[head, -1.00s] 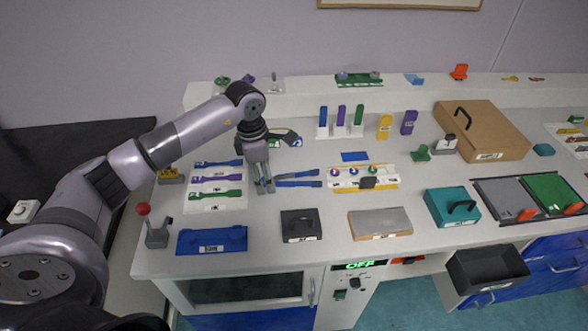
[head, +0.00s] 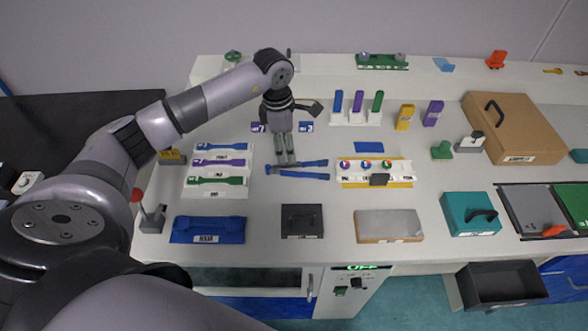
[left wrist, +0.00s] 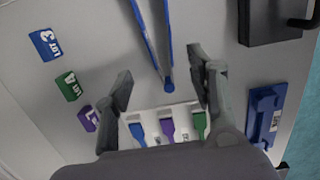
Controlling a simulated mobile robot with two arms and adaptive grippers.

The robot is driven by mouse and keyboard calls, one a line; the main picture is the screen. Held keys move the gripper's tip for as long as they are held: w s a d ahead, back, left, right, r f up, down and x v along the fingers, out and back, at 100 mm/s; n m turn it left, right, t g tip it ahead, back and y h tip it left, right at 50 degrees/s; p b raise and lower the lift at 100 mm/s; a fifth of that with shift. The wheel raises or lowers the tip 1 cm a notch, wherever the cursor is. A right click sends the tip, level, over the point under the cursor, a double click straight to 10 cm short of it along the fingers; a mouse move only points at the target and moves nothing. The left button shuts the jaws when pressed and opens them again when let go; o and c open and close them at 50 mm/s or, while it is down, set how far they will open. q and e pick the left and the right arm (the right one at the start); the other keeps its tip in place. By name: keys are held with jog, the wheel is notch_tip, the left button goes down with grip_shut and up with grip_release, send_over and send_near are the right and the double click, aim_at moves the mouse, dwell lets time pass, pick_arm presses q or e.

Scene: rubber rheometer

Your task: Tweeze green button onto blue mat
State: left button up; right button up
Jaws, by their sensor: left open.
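The green button (head: 387,164) sits in the right well of a white holder (head: 350,174), beside two others. The blue mat (head: 369,147) lies flat just behind the holder, with nothing on it. Blue tweezers (head: 312,174) lie on the bench left of the holder, their joined end to the left. My left gripper (head: 286,160) is open and empty near that joined end. In the left wrist view, the tweezers' joined end (left wrist: 168,86) shows between the spread fingers (left wrist: 160,78); I see no contact. My right gripper is out of view.
A white rack (head: 216,195) of blue, purple and green tools lies to the left. A dark box (head: 302,221), a grey-topped block (head: 389,225) and a teal case (head: 470,213) line the front. Numbered blocks (head: 306,127) stand behind the gripper.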

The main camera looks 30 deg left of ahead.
aim_at(297, 167)
pick_arm(q)
notch_tip(297, 167, down, 2)
jog(key=shift+d+f+b, duration=0.1)
jog(key=shift+f+b, duration=0.1)
jog(key=shift+b, duration=0.4)
notch_tip(297, 167, down, 5)
jog(key=b, duration=0.3)
jog(key=shift+w+d+b, duration=0.15)
jog(key=shift+b, duration=0.2)
jog(key=shift+f+b, duration=0.3)
jog(key=shift+d, duration=0.1)
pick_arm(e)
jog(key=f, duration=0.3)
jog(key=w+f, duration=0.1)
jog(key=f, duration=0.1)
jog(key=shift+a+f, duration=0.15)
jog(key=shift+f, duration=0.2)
pick_arm(q)
jog(key=shift+c, duration=0.4)
jog(key=c, duration=0.6)
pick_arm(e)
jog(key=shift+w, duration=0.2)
pick_arm(q)
jog(key=shift+c, duration=0.2)
jog(key=shift+r, duration=0.1)
